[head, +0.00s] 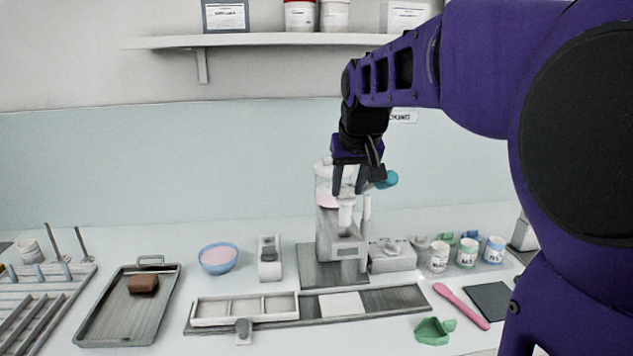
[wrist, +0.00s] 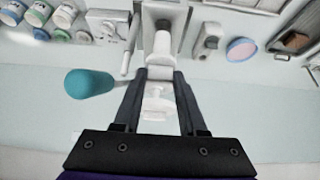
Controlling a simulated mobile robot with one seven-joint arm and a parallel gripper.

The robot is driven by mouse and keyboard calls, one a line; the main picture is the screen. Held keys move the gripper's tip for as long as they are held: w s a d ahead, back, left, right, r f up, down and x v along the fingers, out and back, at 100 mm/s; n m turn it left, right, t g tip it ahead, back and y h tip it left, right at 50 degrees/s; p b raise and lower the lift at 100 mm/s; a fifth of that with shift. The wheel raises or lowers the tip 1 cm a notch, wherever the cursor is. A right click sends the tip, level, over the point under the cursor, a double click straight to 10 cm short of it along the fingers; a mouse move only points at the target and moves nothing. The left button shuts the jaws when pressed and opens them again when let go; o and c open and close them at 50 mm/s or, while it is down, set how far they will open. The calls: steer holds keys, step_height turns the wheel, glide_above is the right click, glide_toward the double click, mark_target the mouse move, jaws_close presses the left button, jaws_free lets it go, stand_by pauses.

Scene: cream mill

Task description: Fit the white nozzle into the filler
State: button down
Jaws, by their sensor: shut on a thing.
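My gripper (head: 348,190) points down over the filler (head: 341,246), a grey and white machine with a clear hopper holding pink stuff and a teal-knobbed lever. Its fingers are shut on the white nozzle (head: 346,214), which hangs below the fingertips above the filler's front block. In the wrist view my gripper (wrist: 160,75) has the white nozzle (wrist: 158,100) between its fingers. The filler (wrist: 166,14) shows beyond the fingertips there. I cannot tell whether the nozzle touches the filler; the fingers hide part of both.
The teal lever knob (head: 390,180) sits close beside my gripper. A grey box (head: 392,256) and several jars (head: 466,252) stand right of the filler. A white divided tray (head: 244,308) lies in front.

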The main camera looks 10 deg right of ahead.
mark_target(347, 217)
steer(key=shift+f+b, duration=2.6)
steer(key=shift+f, duration=1.05)
steer(key=shift+c, duration=1.9)
jaws_free()
steer(key=shift+r, duration=0.1)
steer(key=shift+r+p, duration=2.5)
steer(key=shift+r, duration=0.5)
steer(key=shift+f, duration=0.1)
